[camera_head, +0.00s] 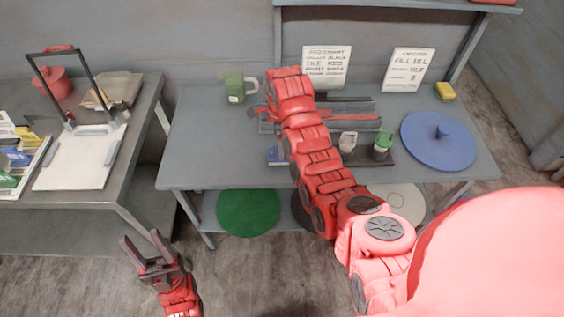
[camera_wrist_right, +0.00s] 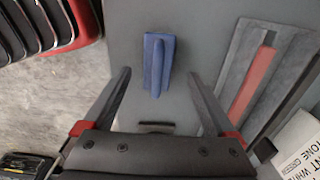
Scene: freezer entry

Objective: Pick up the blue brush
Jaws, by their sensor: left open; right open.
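The blue brush (camera_wrist_right: 158,64) lies on the grey table (camera_head: 215,145), with its raised handle running along its block. In the head view only part of the blue brush (camera_head: 275,155) shows beside my right arm. My right gripper (camera_wrist_right: 160,80) is open and empty; in its wrist view the brush sits between and beyond the fingertips, apart from them. In the head view my right arm reaches over the table and mostly hides this gripper. My left gripper (camera_head: 142,246) is open and empty, low in front of the tables, away from the brush.
A green mug (camera_head: 235,88) stands left of my right arm. A dark tray with a red strip (camera_wrist_right: 258,78) lies right of the brush in the wrist view. The table's left front is clear.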

